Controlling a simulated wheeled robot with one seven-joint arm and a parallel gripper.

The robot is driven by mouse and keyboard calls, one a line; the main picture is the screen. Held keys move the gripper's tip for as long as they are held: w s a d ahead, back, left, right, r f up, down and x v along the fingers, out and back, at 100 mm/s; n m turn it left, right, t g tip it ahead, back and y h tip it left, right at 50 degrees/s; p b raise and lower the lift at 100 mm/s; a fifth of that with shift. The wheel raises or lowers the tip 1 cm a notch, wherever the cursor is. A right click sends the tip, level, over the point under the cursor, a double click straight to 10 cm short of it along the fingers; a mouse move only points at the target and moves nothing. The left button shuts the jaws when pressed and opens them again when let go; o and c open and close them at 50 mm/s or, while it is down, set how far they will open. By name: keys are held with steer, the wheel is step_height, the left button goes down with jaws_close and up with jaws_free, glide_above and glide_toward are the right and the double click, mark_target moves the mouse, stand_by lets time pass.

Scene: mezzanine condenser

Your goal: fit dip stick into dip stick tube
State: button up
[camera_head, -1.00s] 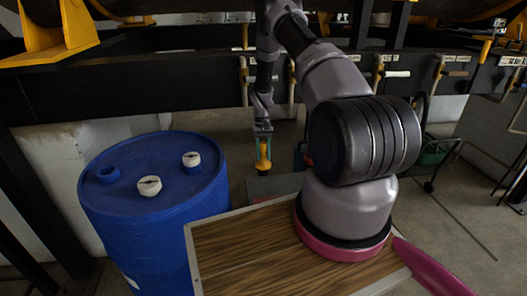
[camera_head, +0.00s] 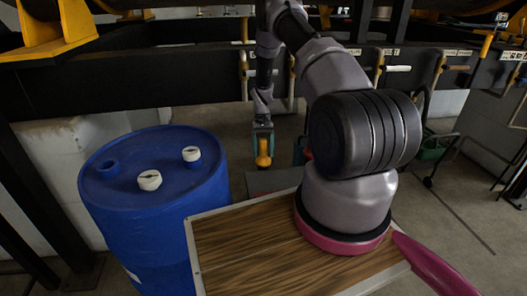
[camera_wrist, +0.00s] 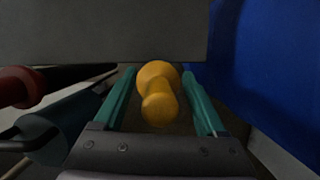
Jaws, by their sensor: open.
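A yellow rounded handle with a round knob, likely the dip stick's (camera_wrist: 158,95), stands between the teal fingers of my gripper (camera_wrist: 160,105) in the wrist view. The fingers are open, with a gap on both sides of the handle. In the head view my gripper (camera_head: 263,150) points down just right of the blue barrel, with the yellow handle (camera_head: 263,160) between its fingers. The handle's lower part and any rod below it are hidden. I cannot make out the dip stick tube in either view.
A blue barrel (camera_head: 150,215) with white caps stands left of the gripper; it fills the right of the wrist view (camera_wrist: 265,70). A grey surface (camera_wrist: 100,30) spans the top there. A red knob (camera_wrist: 20,86) and dark cylinder (camera_wrist: 55,130) lie left. Dark beams (camera_head: 130,95) cross behind.

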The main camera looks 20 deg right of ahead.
steer(key=a+v, duration=0.1)
steer(key=v, duration=0.9)
steer(key=shift+w+d+r, duration=0.15)
steer(key=shift+d+r, duration=0.2)
steer(key=shift+d, duration=0.15)
